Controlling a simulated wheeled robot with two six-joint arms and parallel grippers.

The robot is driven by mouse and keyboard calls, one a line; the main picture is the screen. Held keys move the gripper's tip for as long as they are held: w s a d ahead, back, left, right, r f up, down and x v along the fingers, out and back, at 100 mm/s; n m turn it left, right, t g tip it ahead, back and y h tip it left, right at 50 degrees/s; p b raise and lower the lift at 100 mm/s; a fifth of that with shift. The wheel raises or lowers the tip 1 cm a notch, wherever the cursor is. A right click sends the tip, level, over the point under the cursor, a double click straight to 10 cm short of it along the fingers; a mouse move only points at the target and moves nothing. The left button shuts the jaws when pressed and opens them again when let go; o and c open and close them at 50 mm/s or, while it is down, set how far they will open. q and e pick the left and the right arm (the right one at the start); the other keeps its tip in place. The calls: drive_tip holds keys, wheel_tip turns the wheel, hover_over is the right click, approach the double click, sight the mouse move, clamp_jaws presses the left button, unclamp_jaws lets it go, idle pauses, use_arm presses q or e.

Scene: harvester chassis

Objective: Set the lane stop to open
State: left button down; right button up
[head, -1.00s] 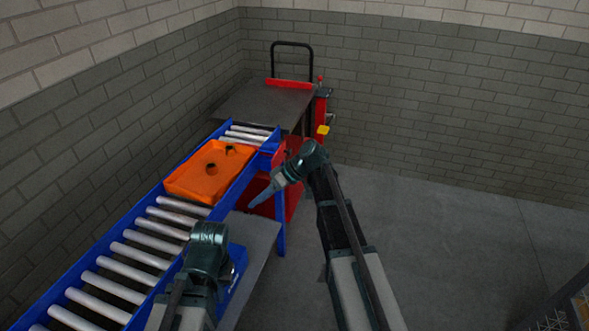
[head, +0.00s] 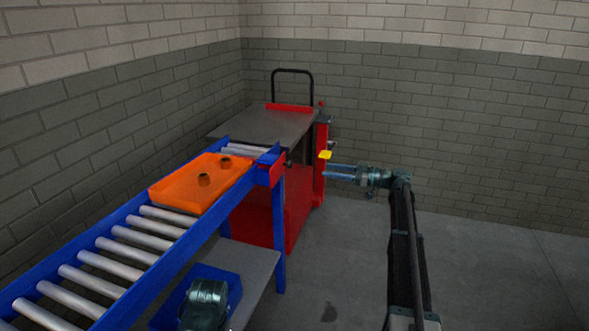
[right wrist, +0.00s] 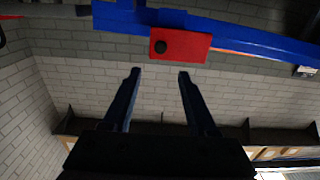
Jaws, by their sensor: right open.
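A red plate (head: 271,172) with a dark knob is fixed at the far right end of the blue roller conveyor (head: 140,287), beside a small blue block. It looks like the lane stop; I cannot tell its setting. The plate and round black knob also show in the right wrist view (right wrist: 182,47), beyond the fingertips. My right gripper (head: 325,170) is open and empty, pointing left, to the right of the plate and apart from it. Its two fingers also show in the right wrist view (right wrist: 157,75). Part of my left arm shows at the bottom; its gripper is out of view.
An orange tray (head: 180,192) holding two dark round parts sits on the rollers near the conveyor's end. A red cart with a grey top (head: 262,125) stands beyond; its yellow tab (head: 325,155) is near my right fingertips. A blue bin (head: 228,281) sits below. Floor at right is clear.

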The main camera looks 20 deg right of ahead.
drive_tip(key=x, duration=1.3)
drive_tip(key=shift+w+a, duration=0.2)
clamp_jaws()
idle(0.9)
